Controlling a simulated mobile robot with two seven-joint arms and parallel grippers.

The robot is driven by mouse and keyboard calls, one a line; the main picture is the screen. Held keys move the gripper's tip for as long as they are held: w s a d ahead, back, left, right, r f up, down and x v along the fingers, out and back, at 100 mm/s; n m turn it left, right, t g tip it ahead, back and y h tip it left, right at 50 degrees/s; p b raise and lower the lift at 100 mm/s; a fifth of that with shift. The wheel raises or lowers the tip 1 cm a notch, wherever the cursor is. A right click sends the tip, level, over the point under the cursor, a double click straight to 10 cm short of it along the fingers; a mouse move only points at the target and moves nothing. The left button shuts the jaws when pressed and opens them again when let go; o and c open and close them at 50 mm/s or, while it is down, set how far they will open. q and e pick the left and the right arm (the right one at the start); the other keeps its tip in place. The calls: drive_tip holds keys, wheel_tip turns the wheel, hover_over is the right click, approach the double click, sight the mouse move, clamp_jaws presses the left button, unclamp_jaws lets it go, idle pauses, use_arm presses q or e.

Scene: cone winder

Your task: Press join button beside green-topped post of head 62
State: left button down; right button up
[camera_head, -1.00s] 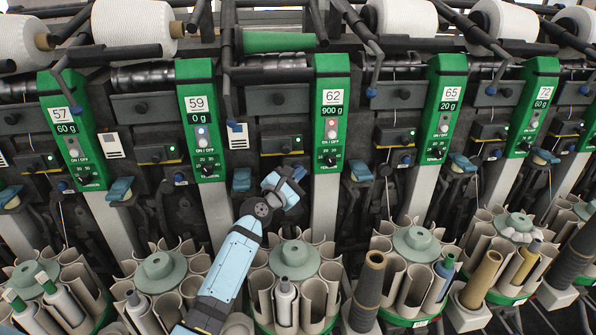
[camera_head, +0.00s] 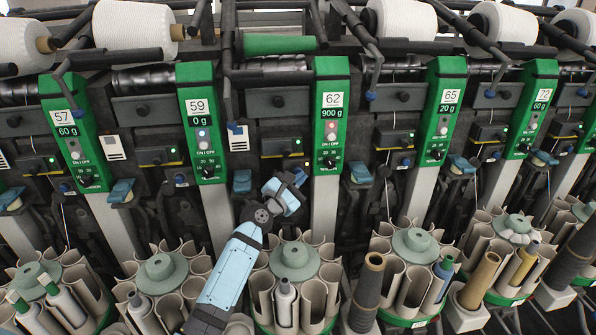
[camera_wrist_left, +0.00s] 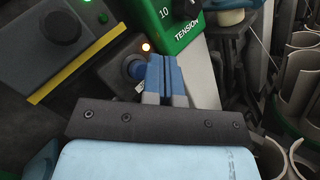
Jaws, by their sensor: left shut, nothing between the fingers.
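My left gripper (camera_head: 301,175) is shut and empty, just left of and below that green end. In the wrist view its blue fingertips (camera_wrist_left: 163,62) are together, right beside the round blue join button (camera_wrist_left: 134,68). I cannot tell whether fingertips and button touch. The gripper hides the button in the head view. My right gripper is not in view.
Below the gripper stands a round magazine of beige tubes (camera_head: 263,285) with a grey hub. A dark upright tube (camera_head: 369,285) stands to its right. Neighbouring posts 59 (camera_head: 200,125) and 65 (camera_head: 442,110) flank head 62. A green cone (camera_head: 278,43) lies above.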

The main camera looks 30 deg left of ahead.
use_arm(q)
drive_tip(key=s+d+p, duration=0.1)
drive_tip(key=s, duration=0.1)
drive_tip(key=s+d+p, duration=0.1)
drive_tip(key=s+d, duration=0.1)
idle(0.5)
idle(0.7)
